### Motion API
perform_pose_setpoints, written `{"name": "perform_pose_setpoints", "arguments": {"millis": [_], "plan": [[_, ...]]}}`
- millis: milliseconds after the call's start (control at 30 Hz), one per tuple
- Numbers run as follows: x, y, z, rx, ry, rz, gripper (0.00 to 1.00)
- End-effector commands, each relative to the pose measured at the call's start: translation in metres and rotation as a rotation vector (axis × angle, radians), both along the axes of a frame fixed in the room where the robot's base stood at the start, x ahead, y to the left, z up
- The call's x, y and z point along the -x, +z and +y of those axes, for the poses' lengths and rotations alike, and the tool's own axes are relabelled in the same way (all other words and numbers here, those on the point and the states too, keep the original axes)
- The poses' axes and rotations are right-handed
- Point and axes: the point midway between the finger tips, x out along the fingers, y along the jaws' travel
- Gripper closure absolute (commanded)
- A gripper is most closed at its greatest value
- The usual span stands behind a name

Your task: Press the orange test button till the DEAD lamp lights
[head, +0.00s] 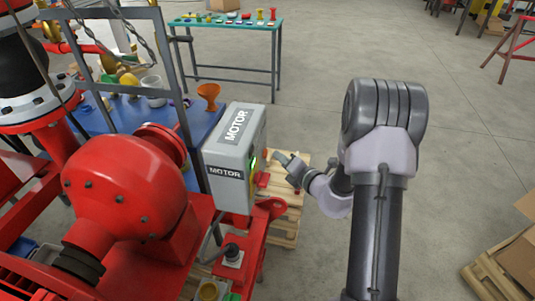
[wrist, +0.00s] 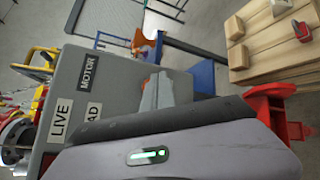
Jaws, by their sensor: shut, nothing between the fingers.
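The grey motor box (head: 228,155) stands beside the red pump, with MOTOR labels on its top and front. It also shows in the wrist view (wrist: 92,70), where a LIVE label (wrist: 59,118) and a partly covered label ending in AD are readable. In the head view a green patch (head: 252,163) shows on the box's right side; I cannot tell which lamp it is. My gripper (head: 280,158) is shut and empty, close to that side. In the wrist view its fingers (wrist: 157,88) point at the box; contact is unclear.
The red pump (head: 125,185) is close on the left of the box. A wooden pallet (head: 288,215) lies below. Open floor is to the right.

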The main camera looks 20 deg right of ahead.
Motion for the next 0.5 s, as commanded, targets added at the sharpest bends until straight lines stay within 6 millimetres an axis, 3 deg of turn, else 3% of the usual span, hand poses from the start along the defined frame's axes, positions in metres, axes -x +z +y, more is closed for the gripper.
{"name": "perform_pose_setpoints", "arguments": {"millis": [200,500], "plan": [[0.001,0.000,-0.002,0.000,-0.001,0.000,1.00],[0.017,0.000,-0.027,-0.001,-0.002,0.000,1.00]]}}
